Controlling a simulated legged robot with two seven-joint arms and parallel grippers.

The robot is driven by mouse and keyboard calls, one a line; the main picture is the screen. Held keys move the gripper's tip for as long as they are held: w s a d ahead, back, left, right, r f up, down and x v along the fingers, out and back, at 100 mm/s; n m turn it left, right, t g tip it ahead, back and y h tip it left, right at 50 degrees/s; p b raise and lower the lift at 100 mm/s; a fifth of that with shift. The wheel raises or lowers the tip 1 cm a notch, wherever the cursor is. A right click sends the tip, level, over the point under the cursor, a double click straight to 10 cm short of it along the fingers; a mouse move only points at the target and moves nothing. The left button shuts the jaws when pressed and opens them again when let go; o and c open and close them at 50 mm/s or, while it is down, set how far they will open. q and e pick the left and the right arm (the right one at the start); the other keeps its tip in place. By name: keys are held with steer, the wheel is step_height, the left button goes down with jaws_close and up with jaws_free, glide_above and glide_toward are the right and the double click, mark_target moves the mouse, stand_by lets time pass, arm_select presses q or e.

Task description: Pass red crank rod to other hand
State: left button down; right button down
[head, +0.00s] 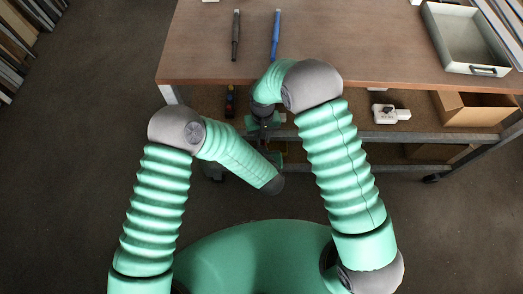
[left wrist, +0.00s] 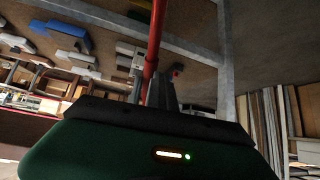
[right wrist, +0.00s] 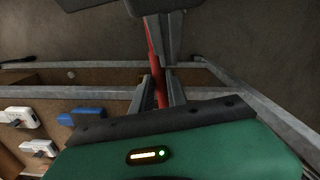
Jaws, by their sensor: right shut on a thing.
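The red crank rod (left wrist: 154,45) stands lengthwise between my left fingers (left wrist: 153,85) in the left wrist view. In the right wrist view the rod (right wrist: 158,88) runs between my right fingers (right wrist: 161,88), which are shut on it. My left gripper (right wrist: 165,38) shows just above there, its fingers beside the rod. I cannot tell whether the left fingers clamp it. In the head view my right gripper (head: 264,135) is in front of the table edge, and the rod is mostly hidden by my arms.
A dark rod (head: 236,36) and a blue rod (head: 276,34) lie on the wooden table (head: 340,45). A grey tray (head: 433,32) stands at the right. A lower shelf holds a white device (head: 390,113) and a cardboard box (head: 470,108). The table edge is close to both arms.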

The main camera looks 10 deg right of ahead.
arm_select(q)
steer(key=shift+s+f, duration=0.2)
steer(key=shift+s, duration=0.1)
arm_select(e)
steer(key=shift+w+a+r, duration=0.1)
steer(key=shift+w+r, duration=0.1)
steer(key=shift+w, duration=0.05)
stand_by(0.4)
arm_select(q)
steer(key=c, duration=1.2)
jaws_free()
steer(key=shift+d, duration=0.2)
arm_select(e)
steer(key=shift+a, duration=0.2)
arm_select(q)
steer(key=shift+r, duration=0.1)
steer(key=shift+a, duration=0.1)
arm_select(e)
steer(key=shift+s+d, duration=0.1)
steer(key=shift+d, duration=0.05)
